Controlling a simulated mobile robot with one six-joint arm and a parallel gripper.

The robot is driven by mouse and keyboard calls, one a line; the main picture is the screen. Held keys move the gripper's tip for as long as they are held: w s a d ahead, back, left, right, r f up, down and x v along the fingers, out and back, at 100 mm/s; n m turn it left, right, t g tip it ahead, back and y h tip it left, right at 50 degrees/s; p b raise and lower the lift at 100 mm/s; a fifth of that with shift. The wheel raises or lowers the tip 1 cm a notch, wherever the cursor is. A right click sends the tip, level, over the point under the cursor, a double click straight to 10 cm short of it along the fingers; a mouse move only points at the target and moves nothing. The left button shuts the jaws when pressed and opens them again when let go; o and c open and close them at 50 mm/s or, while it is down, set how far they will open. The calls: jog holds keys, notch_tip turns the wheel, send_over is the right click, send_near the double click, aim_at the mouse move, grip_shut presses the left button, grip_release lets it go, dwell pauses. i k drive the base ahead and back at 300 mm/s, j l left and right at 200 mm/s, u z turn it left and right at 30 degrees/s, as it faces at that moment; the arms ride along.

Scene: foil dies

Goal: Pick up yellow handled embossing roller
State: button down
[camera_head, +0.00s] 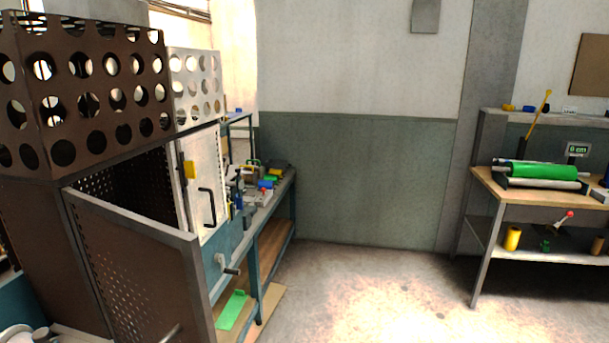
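I cannot pick out the yellow handled embossing roller for certain. A thin yellow rod (538,114) stands tilted behind a green roller (543,171) on the right bench. A yellow cylinder (512,238) stands on that bench's lower shelf. Small yellow, blue, red and green items (268,181) crowd the far end of the left bench, too small to tell apart. My gripper is not in view.
A brown perforated metal cabinet (30,235) with an open door (145,265) fills the left. The left workbench (283,190) runs behind it.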

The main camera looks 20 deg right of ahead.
aim_at(252, 178)
jog(key=i+l+z, duration=0.25)
jog(key=i, duration=0.45)
jog(key=i+l+z, duration=0.25)
jog(key=i, duration=0.45)
jog(key=i+l+z, duration=0.25)
jog(key=i, duration=0.45)
jog(key=i+u, duration=0.15)
jog(key=i, duration=0.5)
jog(key=i+u, duration=0.15)
jog(key=i, duration=0.45)
jog(key=i+l+u, duration=0.1)
jog(key=i, duration=0.55)
jog(key=i+l+u, duration=0.15)
jog(key=i, duration=0.45)
jog(key=i+j+u, duration=0.15)
jog(key=i+u, duration=0.15)
jog(key=u, duration=0.15)
jog(key=i+u, duration=0.6)
jog(key=u, duration=0.25)
jog(key=i+l+u, duration=0.2)
jog(key=u, duration=0.2)
jog(key=i, duration=0.05)
